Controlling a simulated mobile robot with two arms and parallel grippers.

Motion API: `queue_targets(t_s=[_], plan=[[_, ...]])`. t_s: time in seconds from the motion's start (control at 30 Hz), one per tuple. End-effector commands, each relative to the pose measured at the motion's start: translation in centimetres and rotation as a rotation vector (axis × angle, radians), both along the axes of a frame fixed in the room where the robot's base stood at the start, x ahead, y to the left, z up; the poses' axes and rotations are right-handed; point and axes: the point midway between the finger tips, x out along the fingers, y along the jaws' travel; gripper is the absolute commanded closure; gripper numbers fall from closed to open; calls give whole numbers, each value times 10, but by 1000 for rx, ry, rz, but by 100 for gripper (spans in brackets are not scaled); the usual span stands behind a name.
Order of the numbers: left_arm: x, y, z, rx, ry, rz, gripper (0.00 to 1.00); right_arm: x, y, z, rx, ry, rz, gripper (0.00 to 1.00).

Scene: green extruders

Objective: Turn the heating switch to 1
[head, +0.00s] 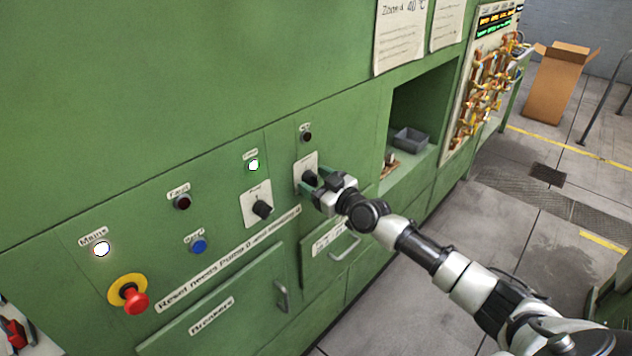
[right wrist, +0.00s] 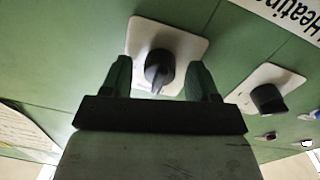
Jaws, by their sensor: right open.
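The black rotary knob (head: 309,178) on a pale plate (head: 304,160) is at the right end of the green panel's control row. Its label is too small to read in the head view. My right gripper (head: 314,182) is at this knob, its jaws open. In the right wrist view the knob (right wrist: 159,70) shows between the two dark green fingers of my right gripper (right wrist: 158,78), one on each side, with gaps visible. I cannot tell whether the fingertips reach alongside it or stop just short. My left gripper is not in view.
A second black knob (head: 262,209) on a pale plate sits to the left. A red emergency button (head: 136,301), a blue button (head: 199,246) and lit white lamps (head: 253,165) are on the panel. A drawer handle (head: 345,248) lies below my right gripper. A recess holds a grey bin (head: 411,139).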

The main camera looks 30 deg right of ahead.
Motion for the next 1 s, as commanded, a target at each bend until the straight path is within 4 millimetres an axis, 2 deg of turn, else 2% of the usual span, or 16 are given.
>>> queue_targets(t_s=[0.03, 0.37, 0.67, 1.0], plan=[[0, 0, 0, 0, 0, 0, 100, 0, 0, 0, 1, 0, 0, 40], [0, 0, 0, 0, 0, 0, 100, 0, 0, 0, 1, 0, 0, 89], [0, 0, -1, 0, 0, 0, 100, 0, 0, 0, 38, 14, 0, 89], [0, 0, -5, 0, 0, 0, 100, 0, 0, 0, 248, 89, 0, 89]])
